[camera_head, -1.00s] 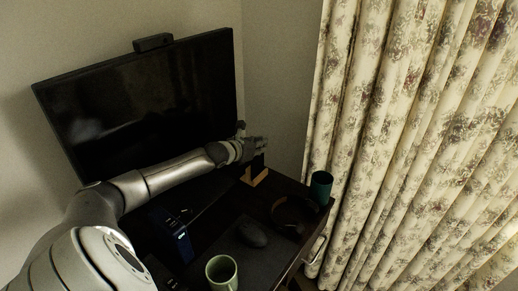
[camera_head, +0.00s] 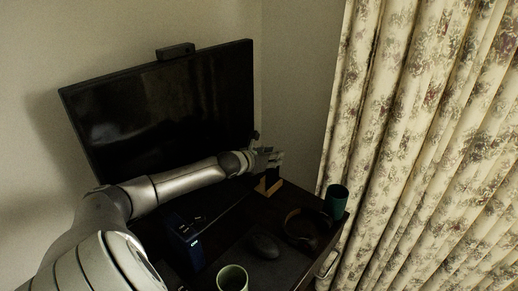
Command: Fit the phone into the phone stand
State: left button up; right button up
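The phone stand (camera_head: 269,188) is a small light wooden piece on the dark desk, near the monitor's lower right corner. A dark upright shape, which looks like the phone (camera_head: 268,177), shows at the stand, just under my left gripper. I cannot tell whether it is seated in the stand or only held over it. My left arm reaches across in front of the monitor, and its gripper (camera_head: 268,160) is right above the stand. Its fingers are small and dark here, so whether they are shut on the phone is unclear. My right gripper is out of view.
A monitor (camera_head: 160,105) stands behind my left arm. A dark green cup (camera_head: 336,201) stands at the desk's right edge by dark headphones (camera_head: 299,237). A mouse (camera_head: 264,246), a pale green mug (camera_head: 232,280) and a blue-black box (camera_head: 184,240) are nearer. A floral curtain (camera_head: 420,150) hangs at right.

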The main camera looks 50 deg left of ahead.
pick_arm(q)
jog(key=p+v, duration=0.1)
jog(key=v, duration=0.9)
jog(key=shift+s+p, duration=0.2)
jog(key=shift+p, duration=0.1)
jog(key=shift+r, duration=0.2)
dwell(0.3)
